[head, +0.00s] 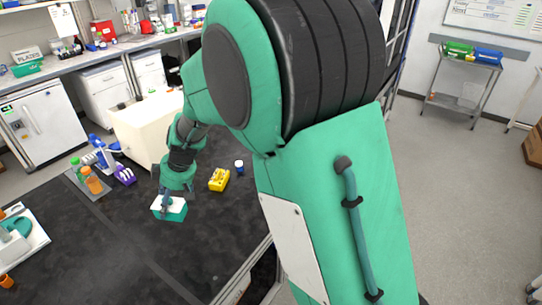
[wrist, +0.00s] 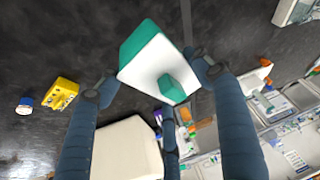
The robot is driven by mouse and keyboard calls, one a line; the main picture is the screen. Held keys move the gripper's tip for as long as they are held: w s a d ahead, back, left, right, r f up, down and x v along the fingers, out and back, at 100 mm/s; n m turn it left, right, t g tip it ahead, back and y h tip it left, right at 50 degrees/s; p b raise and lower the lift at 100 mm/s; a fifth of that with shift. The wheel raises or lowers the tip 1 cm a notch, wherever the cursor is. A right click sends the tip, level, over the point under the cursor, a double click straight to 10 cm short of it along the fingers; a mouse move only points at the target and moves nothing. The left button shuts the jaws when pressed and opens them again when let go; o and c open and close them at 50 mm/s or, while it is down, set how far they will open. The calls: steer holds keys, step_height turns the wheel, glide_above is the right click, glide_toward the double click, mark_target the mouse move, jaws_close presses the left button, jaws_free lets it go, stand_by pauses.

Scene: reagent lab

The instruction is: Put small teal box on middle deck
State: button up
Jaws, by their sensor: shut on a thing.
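The small teal box (head: 175,213) has teal sides and a white face. In the wrist view the box (wrist: 150,65) lies tilted between the fingers, with a small teal block on its white face. My gripper (head: 172,194) is shut on it above the black tabletop; in the wrist view my gripper (wrist: 155,80) has fingers on either side of the box. I cannot tell how far the box is above the tabletop.
A cream box (head: 147,130) stands behind. A metal cart (head: 460,90) stands at far right; floor before it is clear.

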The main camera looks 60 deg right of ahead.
steer(key=s+d+f+m+h, duration=0.1)
steer(key=s+d+m, duration=0.1)
steer(key=s+d, duration=0.35)
steer(key=s+d+f+m, duration=0.1)
steer(key=s+d+f, duration=0.1)
steer(key=s, duration=0.7)
steer(key=s+d+f+m+h, duration=0.1)
steer(key=s+d+m, duration=0.1)
steer(key=s+d, duration=0.35)
step_height(320, 180, down, 10)
steer(key=s+a, duration=0.1)
steer(key=a, duration=0.1)
steer(key=shift+s, duration=0.15)
steer(key=shift+d+r, duration=0.1)
steer(key=shift+r, duration=0.05)
steer(key=shift+w+d+f+p, duration=0.1)
steer(key=shift+w+d+f, duration=0.15)
steer(key=shift+w+d, duration=1.6)
steer(key=shift+w+d+f+p, duration=0.2)
steer(key=shift+w+d, duration=0.8)
steer(key=shift+w, duration=1.65)
steer(key=shift+w+d+f, duration=0.3)
steer(key=shift+w+d, duration=1.1)
steer(key=shift+w, duration=0.85)
steer(key=shift+f+b, duration=0.55)
steer(key=shift+f, duration=1.2)
steer(key=shift+f, duration=0.2)
